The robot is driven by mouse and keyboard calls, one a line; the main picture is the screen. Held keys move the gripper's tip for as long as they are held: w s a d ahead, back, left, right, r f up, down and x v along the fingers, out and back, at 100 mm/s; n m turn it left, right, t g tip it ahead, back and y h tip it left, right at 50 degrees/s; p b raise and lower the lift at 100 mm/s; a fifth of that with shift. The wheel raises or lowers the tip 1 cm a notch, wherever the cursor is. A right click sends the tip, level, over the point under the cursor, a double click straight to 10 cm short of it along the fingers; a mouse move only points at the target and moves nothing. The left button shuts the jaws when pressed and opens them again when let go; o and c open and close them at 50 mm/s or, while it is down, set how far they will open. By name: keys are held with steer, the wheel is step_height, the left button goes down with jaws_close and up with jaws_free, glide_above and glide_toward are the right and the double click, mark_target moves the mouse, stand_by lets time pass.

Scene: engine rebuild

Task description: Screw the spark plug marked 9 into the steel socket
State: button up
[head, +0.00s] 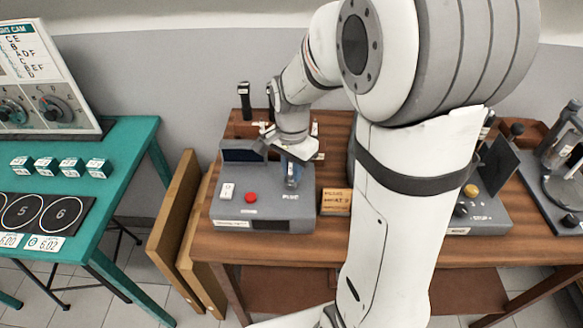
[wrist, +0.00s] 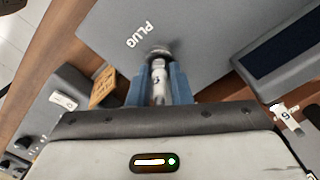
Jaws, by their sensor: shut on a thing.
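My gripper (head: 293,180) points down over the grey tester box (head: 265,208) on the wooden bench. In the wrist view its two blue fingers (wrist: 160,88) are shut on a steel and white spark plug (wrist: 159,78). The mark on this plug is too small to read surely. The plug's far end meets the dark round steel socket (wrist: 158,52) beside the word PLUG; how deep it sits I cannot tell. A white tag reading 9 (wrist: 287,116) lies to the right, outside the fingers. The arm and fingers hide the socket in the head view.
The tester box carries a red button (head: 251,198), a white switch (head: 228,190) and a dark screen (head: 243,152). A small wooden block (head: 336,201) stands to its right. A second grey box (head: 480,213) is farther right. A green table (head: 130,190) stands at left.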

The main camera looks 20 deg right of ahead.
steer(key=o, duration=0.9)
stand_by(0.4)
steer(key=n, duration=0.4)
steer(key=shift+n, duration=0.3)
steer(key=n, duration=0.4)
steer(key=shift+n, duration=0.4)
steer(key=n, duration=0.5)
steer(key=shift+a, duration=0.1)
steer(key=n, duration=0.4)
steer(key=shift+n+b, duration=0.35)
steer(key=shift+n, duration=0.05)
steer(key=shift+c, duration=0.6)
